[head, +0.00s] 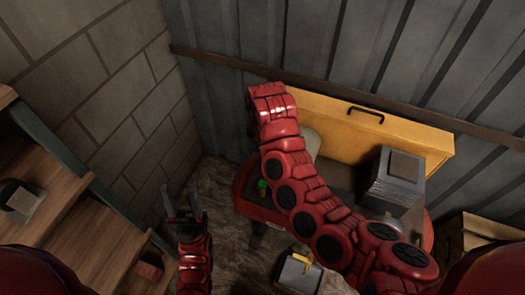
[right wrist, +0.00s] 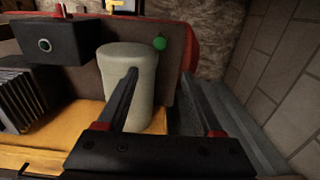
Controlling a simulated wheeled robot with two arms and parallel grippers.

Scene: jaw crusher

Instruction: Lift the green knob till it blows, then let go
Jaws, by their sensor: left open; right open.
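The green knob (head: 262,187) shows in the head view just left of my right arm, at the left end of a red-rimmed machine (head: 245,207). In the right wrist view the round green knob (right wrist: 159,43) stands beyond the fingertips, beside the top of a pale upright cylinder (right wrist: 128,62). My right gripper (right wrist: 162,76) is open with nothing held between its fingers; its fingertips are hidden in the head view. One finger overlaps the cylinder in the picture; I cannot tell whether they touch. My left gripper (head: 182,200) is open and empty, left of the machine.
A yellow panel (head: 380,135) with a dark handle stands behind the machine against the metal wall. A grey finned block (head: 393,180) is at its right. Wooden shelves (head: 60,225) stand at left. Open floor shows between the shelves and the machine.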

